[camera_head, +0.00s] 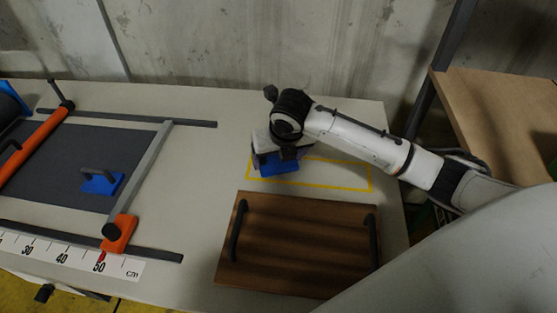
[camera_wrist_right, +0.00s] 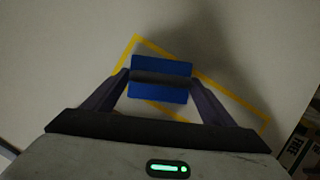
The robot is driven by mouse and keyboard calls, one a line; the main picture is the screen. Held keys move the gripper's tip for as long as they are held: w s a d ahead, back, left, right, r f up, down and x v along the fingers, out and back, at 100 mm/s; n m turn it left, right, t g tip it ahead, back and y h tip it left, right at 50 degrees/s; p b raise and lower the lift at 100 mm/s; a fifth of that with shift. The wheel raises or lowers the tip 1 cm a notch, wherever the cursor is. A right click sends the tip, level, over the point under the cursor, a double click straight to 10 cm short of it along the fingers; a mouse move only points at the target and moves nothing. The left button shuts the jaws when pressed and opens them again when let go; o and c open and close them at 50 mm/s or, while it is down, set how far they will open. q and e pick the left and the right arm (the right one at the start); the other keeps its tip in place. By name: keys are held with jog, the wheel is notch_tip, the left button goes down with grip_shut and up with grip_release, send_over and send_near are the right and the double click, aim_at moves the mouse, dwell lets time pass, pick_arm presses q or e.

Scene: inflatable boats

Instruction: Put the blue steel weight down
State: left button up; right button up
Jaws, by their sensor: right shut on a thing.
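A blue steel weight (camera_head: 279,168) with a dark bar handle is in my right gripper (camera_head: 281,152), at the left end of a yellow-outlined rectangle (camera_head: 345,184) on the table. In the right wrist view the blue weight (camera_wrist_right: 160,92) sits between the two fingers, which are shut on its dark handle (camera_wrist_right: 160,77). The yellow outline (camera_wrist_right: 232,98) shows behind it. I cannot tell whether the weight touches the table. A second blue weight (camera_head: 101,185) with a dark handle rests on the dark grey sheet at the left. My left gripper is not in view.
A brown wooden board (camera_head: 300,240) with two dark handles lies just in front of the yellow outline. At the left are a dark sheet (camera_head: 60,160), an orange bar (camera_head: 38,143), a grey bar with an orange clamp (camera_head: 119,234), and a centimetre scale (camera_head: 75,257). A wooden shelf (camera_head: 495,115) stands at right.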

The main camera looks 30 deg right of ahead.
jog(key=shift+w+f, duration=0.1)
jog(key=shift+f, duration=0.5)
jog(key=o, duration=1.9)
jog(key=shift+f, duration=0.15)
jog(key=shift+o, duration=0.2)
jog(key=v, duration=1.2)
jog(key=shift+s, duration=0.2)
